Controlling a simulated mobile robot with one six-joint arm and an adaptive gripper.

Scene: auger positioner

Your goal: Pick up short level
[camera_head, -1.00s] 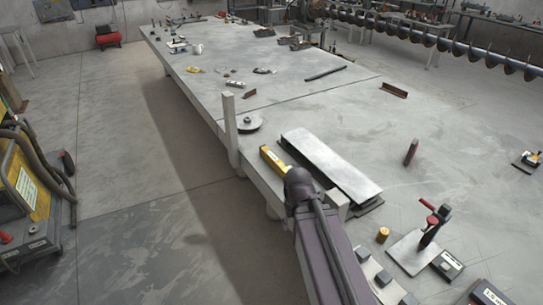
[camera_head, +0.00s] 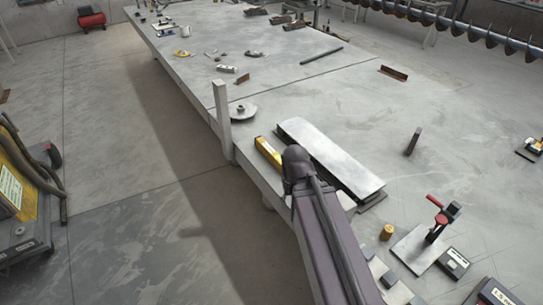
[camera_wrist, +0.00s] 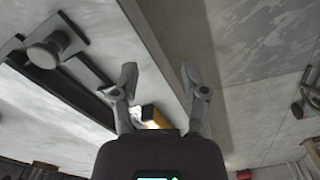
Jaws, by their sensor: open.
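The short level, a yellow bar (camera_head: 268,152), lies along the near-left edge of the grey table (camera_head: 340,85) in the head view. It is beside a long pale metal plate (camera_head: 330,158). My arm's dark end covers the level's near end there, and my gripper's fingers are hidden in that view. In the wrist view my gripper (camera_wrist: 158,76) is open, its two fingers apart. A yellow piece of the level (camera_wrist: 157,115) shows between the finger bases, partly hidden by the gripper body. I cannot tell how far below the fingers it is.
An upright post (camera_head: 222,114) stands at the table edge beyond the level, with a round disc (camera_head: 242,111) next to it. A red-handled clamp tool (camera_head: 440,218) and a brass cylinder (camera_head: 387,232) stand to the right. Open floor (camera_head: 130,190) lies left of the table.

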